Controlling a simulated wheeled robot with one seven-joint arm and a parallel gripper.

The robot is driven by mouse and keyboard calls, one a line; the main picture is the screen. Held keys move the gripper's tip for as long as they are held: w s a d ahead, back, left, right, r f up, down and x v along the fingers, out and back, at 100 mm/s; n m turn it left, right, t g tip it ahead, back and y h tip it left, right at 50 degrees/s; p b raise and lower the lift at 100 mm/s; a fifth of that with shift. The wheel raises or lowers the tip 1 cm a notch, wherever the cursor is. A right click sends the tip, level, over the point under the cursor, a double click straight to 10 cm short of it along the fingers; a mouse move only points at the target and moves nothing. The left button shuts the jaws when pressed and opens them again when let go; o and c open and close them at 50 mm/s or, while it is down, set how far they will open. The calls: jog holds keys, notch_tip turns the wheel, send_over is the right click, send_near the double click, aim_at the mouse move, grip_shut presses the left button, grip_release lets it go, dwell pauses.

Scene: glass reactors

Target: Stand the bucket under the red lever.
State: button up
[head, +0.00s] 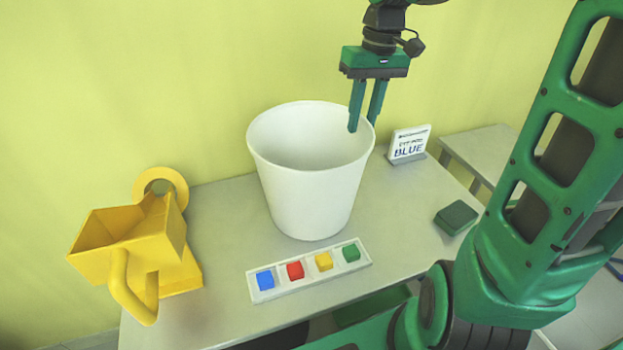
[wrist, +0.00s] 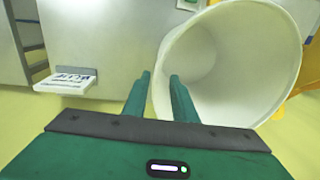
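The white bucket (head: 312,200) stands upright and empty on the grey table, mouth up. It also shows in the wrist view (wrist: 235,65), its mouth filling the right side. My gripper (head: 364,128) is above the bucket's right rim, fingers pointing down. In the wrist view the gripper (wrist: 160,78) has a clear gap between its fingers. The rim's edge lies in that gap, with one finger over the bucket's mouth and the other outside. Whether either finger touches the wall I cannot tell. I see no red lever in either view.
A yellow hopper-like machine (head: 130,250) stands left of the bucket. A white strip with blue, red, yellow and green blocks (head: 257,295) lies in front. A sign reading "BLUE" (head: 409,144) and a dark green block (head: 456,217) are to the right. A second table (head: 480,148) stands behind right.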

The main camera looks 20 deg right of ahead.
aim_at(355, 155)
jog(key=shift+a+f, duration=0.2)
jog(key=shift+f, duration=1.9)
jog(key=shift+a+f, duration=0.15)
jog(key=shift+f, duration=1.95)
grip_shut()
